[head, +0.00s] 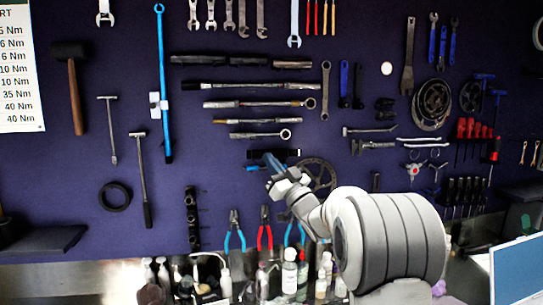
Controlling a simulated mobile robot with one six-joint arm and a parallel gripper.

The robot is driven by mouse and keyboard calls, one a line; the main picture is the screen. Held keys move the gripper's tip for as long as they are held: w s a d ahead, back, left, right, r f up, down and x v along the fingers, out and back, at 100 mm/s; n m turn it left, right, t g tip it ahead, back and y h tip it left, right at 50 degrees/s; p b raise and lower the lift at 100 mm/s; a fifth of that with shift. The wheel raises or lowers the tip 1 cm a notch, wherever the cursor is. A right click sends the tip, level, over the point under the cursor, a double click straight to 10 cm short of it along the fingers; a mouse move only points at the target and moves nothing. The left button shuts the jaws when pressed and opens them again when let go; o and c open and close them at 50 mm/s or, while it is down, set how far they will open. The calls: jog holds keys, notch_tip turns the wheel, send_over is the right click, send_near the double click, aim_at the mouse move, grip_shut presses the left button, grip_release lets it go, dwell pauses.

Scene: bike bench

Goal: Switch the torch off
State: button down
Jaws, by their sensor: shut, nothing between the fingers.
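My gripper (273,162) is in the middle of the head view, at the end of my white arm. Its dark bluish fingers are shut with nothing seen between them. It is in front of the purple tool wall, near a dark holder with a blue-handled tool (257,167); I cannot tell if it touches anything. I cannot make out a torch, a switch or a lit beam in this view. My arm hides part of the wall and bench at the lower right.
Tools hang all over the purple wall (90,220). Several bottles (289,277) stand along the bench below. A chainring (319,176) hangs just right of my gripper. A blue panel (518,268) is at the lower right and a dark shelf (45,240) at the left.

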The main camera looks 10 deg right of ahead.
jog(key=shift+w, duration=0.25)
jog(key=shift+w, duration=0.15)
dwell(0.4)
jog(key=shift+f+b, duration=0.1)
jog(key=shift+b, duration=0.2)
jog(key=shift+s+b, duration=0.65)
jog(key=shift+b, duration=0.05)
jog(key=s+b, duration=0.4)
jog(key=s, duration=0.2)
